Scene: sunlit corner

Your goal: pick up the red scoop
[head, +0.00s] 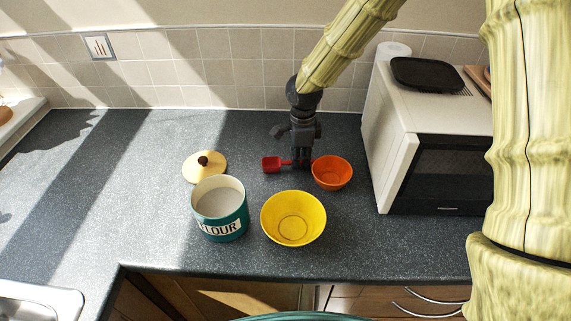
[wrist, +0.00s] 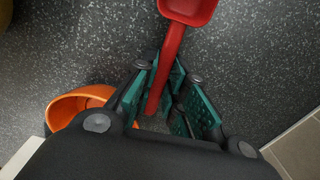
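The red scoop (head: 271,165) is on the dark counter, left of my gripper (head: 301,163), with its handle pointing right toward the fingers. In the wrist view the scoop's bowl (wrist: 189,8) is at the top, partly cut off, and its handle runs down between the teal finger pads of my gripper (wrist: 168,85). The pads stand on both sides of the handle and look apart, with the handle nearer the left pad. Contact is hard to judge. My gripper is low and points down at the counter.
An orange bowl (head: 332,173) is close on the right of my gripper; it also shows in the wrist view (wrist: 62,105). A yellow bowl (head: 293,219), flour tin (head: 220,225) and its lid (head: 204,167) are nearby. A microwave (head: 420,150) stands right. The far left counter is free.

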